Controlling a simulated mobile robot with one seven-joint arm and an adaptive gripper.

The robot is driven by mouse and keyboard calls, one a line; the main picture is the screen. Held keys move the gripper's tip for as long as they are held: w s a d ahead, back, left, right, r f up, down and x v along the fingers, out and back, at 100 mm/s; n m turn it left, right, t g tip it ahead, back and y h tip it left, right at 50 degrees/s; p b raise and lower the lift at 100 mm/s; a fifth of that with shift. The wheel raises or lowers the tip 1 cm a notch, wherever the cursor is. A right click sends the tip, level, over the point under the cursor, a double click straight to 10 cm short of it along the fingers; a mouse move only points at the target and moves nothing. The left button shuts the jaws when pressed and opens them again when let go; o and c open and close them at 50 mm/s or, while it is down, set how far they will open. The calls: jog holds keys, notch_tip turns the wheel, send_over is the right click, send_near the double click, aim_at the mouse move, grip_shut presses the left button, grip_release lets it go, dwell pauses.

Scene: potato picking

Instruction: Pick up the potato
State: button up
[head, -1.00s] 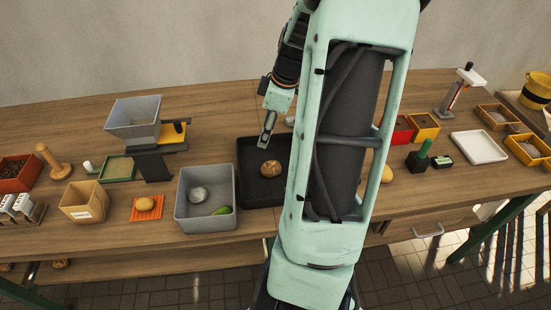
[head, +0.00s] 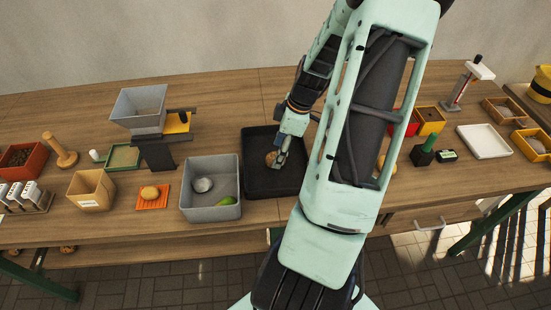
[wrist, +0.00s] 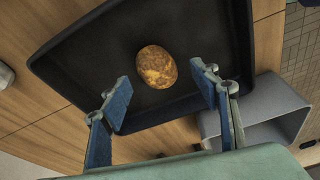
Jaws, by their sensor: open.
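A brown, mottled potato (wrist: 156,67) lies on the floor of a black tray (wrist: 215,20). In the head view the potato (head: 271,158) is partly hidden by my gripper (head: 281,160), which is over the black tray (head: 262,189). In the wrist view my gripper (wrist: 165,95) is open, with its two blue-padded fingers apart. The potato shows in the gap beyond the fingertips, a little toward the top of the picture. Nothing is between the fingers.
A grey bin (head: 211,214) with a round metallic item and a green item stands just left of the tray; its wall also shows in the wrist view (wrist: 282,98). A hopper (head: 140,106) stands behind at left. A white tray (head: 482,143) lies at right.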

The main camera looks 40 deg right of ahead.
aim_at(269, 158)
jog(key=shift+x, duration=1.5)
jog(key=shift+d, duration=0.15)
jog(key=c, duration=1.2)
